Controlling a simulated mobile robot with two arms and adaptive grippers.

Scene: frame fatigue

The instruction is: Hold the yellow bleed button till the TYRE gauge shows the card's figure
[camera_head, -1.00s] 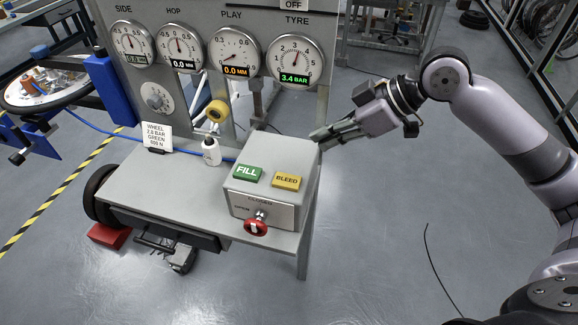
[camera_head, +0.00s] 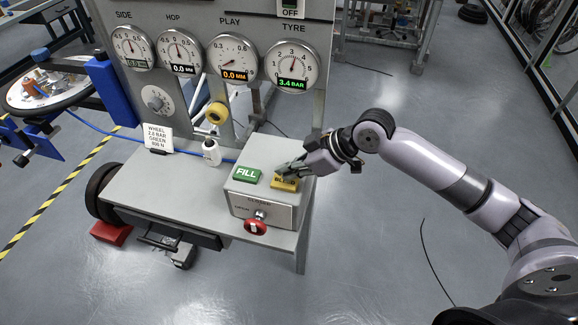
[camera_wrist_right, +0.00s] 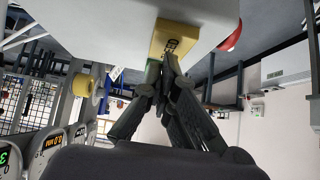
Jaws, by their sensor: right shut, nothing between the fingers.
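The yellow BLEED button (camera_head: 284,185) is on top of the grey control box (camera_head: 262,212), right of the green FILL button (camera_head: 247,174). My right gripper (camera_head: 280,171) is shut and empty, its fingertips at the BLEED button and covering part of its label. In the right wrist view the fingertips (camera_wrist_right: 166,74) point at the yellow button (camera_wrist_right: 172,40); I cannot tell whether they touch it. The TYRE gauge (camera_head: 292,66) reads 3.4 BAR in green digits. The white card (camera_head: 158,138) appears to read 2.8 BAR. My left gripper is out of view.
A red knob (camera_head: 255,226) sits on the box's front. A white bottle (camera_head: 211,153) and a yellow roller (camera_head: 216,112) are left of the box, below the gauge panel. Open floor lies right of the bench (camera_head: 150,188).

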